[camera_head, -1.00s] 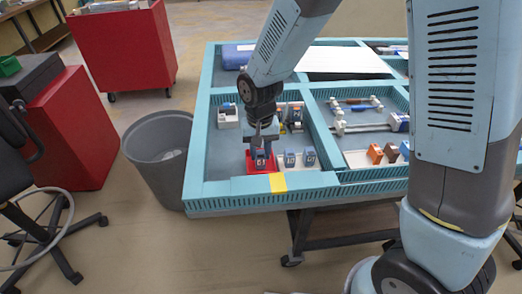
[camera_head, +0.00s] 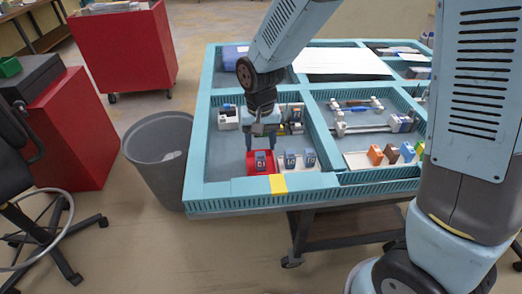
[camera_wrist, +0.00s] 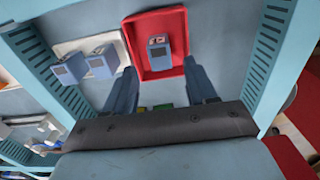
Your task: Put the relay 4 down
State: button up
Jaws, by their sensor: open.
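A small blue-grey relay with a light label (camera_head: 261,161) stands in the red tray (camera_head: 239,167) at the front left of the table. In the wrist view the relay (camera_wrist: 159,47) rests inside the red tray (camera_wrist: 131,35), beyond my fingertips. My gripper (camera_head: 259,146) is open and empty, behind and above the relay. In the wrist view my two fingers (camera_wrist: 162,80) are spread wide, apart from the relay. Two similar relays (camera_head: 290,159) (camera_head: 309,158) stand to the right of the red tray. The number on the relay is too small to read surely.
The two other relays sit on a white base (camera_wrist: 70,45) beside the red tray. Blue-green compartment walls (camera_head: 325,150) and a yellow marker (camera_head: 278,184) border the space. More parts (camera_head: 375,155) stand in the right compartment. A grey bin (camera_head: 160,160) stands left of the table.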

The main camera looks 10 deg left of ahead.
aim_at(261, 155)
notch_tip(261, 155, up, 8)
jog(key=d+r+m+t, duration=0.1)
jog(key=d+r, duration=0.5)
jog(key=d, duration=0.3)
jog(key=d+r+t, duration=0.1)
jog(key=d+r, duration=0.4)
jog(key=d, duration=0.3)
jog(key=s+d+r+m+t, duration=0.1)
jog(key=s+d+r+t, duration=0.2)
jog(key=s+d, duration=0.8)
notch_tip(261, 155, up, 2)
jog(key=d, duration=0.2)
jog(key=shift+d+m+t, duration=0.3)
jog(key=shift+d, duration=0.1)
